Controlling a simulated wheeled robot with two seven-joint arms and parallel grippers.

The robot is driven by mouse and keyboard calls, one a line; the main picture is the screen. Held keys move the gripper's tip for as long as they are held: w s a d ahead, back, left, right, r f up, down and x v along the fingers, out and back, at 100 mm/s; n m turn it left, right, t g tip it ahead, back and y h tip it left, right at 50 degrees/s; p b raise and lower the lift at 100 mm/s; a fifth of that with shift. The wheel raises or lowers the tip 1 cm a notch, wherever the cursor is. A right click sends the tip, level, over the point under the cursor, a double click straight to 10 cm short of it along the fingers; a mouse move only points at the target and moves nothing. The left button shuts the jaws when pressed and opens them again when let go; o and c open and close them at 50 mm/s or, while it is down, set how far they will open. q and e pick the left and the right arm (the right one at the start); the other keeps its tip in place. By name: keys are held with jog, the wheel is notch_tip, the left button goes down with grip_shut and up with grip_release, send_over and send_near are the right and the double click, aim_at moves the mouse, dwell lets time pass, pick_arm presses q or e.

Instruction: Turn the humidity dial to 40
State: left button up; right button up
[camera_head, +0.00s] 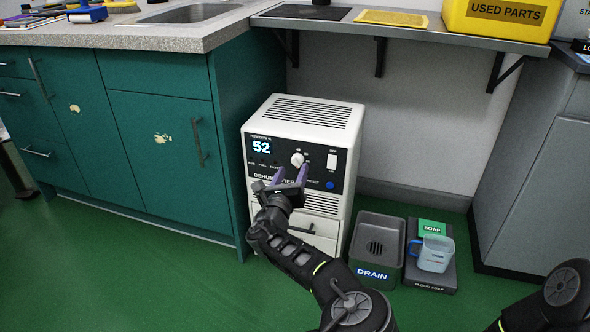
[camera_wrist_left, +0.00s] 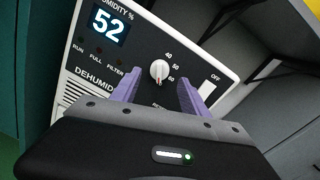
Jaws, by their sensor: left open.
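The white dehumidifier (camera_head: 352,120) stands on the floor with a black front panel. Its display (camera_head: 261,147) reads 52; it reads 52 in the left wrist view (camera_wrist_left: 108,27) too. The humidity dial (camera_head: 297,159) is a round white knob, with 40, 50 and 60 printed to its right in the left wrist view (camera_wrist_left: 159,69). A small red mark shows on the knob's lower part. My left gripper (camera_head: 291,174) is open, its purple fingers just below and in front of the dial. In the left wrist view, the fingers (camera_wrist_left: 158,90) stand on either side, apart from the knob.
A white OFF switch (camera_head: 332,160) and blue button (camera_head: 330,185) are right of the dial. Green cabinets (camera_head: 160,140) stand left. A DRAIN bin (camera_head: 377,240) and a soap tray with a jug (camera_head: 434,254) are on the floor at right. A shelf (camera_head: 400,30) hangs above.

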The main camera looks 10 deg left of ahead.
aim_at(296, 164)
pick_arm(q)
jog(key=shift+w+b, duration=0.4)
jog(key=shift+w, duration=1.4)
grip_shut()
